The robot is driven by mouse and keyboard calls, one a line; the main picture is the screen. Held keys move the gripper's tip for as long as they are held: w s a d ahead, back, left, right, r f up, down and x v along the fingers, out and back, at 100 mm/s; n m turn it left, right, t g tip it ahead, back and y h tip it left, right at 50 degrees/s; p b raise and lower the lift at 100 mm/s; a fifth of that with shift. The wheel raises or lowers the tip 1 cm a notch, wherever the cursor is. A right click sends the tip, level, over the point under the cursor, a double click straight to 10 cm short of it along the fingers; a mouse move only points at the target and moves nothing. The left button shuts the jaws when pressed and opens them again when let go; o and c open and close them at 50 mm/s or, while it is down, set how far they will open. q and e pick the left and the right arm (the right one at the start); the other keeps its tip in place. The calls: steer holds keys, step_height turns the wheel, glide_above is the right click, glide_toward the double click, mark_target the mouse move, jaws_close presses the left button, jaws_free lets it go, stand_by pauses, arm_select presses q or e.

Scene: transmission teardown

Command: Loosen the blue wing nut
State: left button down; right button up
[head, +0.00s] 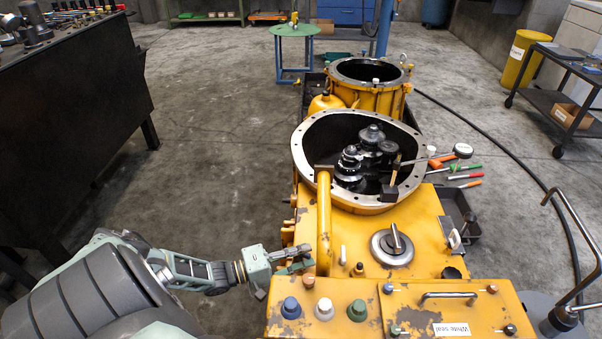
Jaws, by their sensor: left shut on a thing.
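My left gripper (298,259) reaches in from the left in the head view. It is shut on a small part at the left edge of the yellow housing (430,235), beside the foot of an upright yellow pipe (324,220). The fingers hide most of that part, so I cannot tell its colour or shape. No blue wing nut shows clearly. A round blue knob (291,308) sits on the front panel below the gripper, and a smaller blue cap (387,288) is farther right. My right gripper is not in view.
A lidded disc (392,247) is to the right. The floor left of the housing is clear.

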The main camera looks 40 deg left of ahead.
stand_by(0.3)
arm_select(q)
steer(key=c, duration=1.7)
jaws_free()
steer(key=shift+s, duration=0.1)
steer(key=v, duration=0.7)
steer(key=shift+s+a, duration=0.1)
steer(key=shift+s, duration=0.05)
